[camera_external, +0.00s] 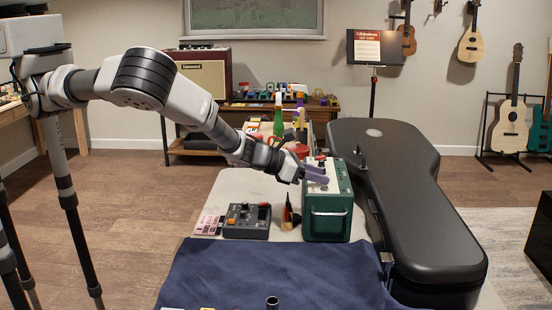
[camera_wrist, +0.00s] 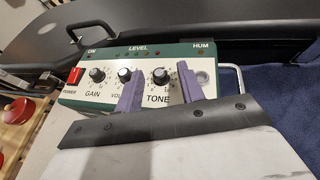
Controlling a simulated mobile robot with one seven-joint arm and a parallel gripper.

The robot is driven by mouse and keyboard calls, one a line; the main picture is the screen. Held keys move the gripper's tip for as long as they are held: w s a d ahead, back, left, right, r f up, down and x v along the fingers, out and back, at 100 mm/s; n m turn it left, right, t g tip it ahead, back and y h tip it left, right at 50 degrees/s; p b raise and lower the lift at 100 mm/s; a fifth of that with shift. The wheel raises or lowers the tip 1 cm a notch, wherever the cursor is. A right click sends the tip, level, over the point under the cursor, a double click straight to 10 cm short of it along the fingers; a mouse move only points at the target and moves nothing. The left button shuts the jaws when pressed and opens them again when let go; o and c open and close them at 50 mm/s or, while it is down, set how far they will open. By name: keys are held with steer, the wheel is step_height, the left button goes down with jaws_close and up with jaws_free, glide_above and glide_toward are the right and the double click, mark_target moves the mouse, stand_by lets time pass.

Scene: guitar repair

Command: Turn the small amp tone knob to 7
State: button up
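The small green amp (camera_external: 328,222) stands on the workbench with its light control panel facing up. In the wrist view the amp panel (camera_wrist: 150,58) shows a red power switch and black knobs for gain, volume and tone. The tone knob (camera_wrist: 160,76) is the rightmost one; its exact setting is too small to read. My gripper (camera_wrist: 158,82) is open, its two purple fingers on either side of the tone knob, with visible gaps between them and the knob. In the external view my gripper (camera_external: 315,174) is over the amp's panel, and the knobs there are mostly hidden.
A black guitar case (camera_external: 410,200) lies close along the amp's right side. A grey pedal box (camera_external: 247,220) and a small dark-and-orange item (camera_external: 289,216) are to its left. A blue cloth (camera_external: 270,275) covers the front of the bench. Bottles and tools stand behind.

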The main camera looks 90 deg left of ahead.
steer(key=b+v, duration=0.3)
steer(key=v, duration=1.1)
steer(key=shift+b, duration=0.3)
steer(key=shift+w+a, duration=0.1)
steer(key=shift+w, duration=0.05)
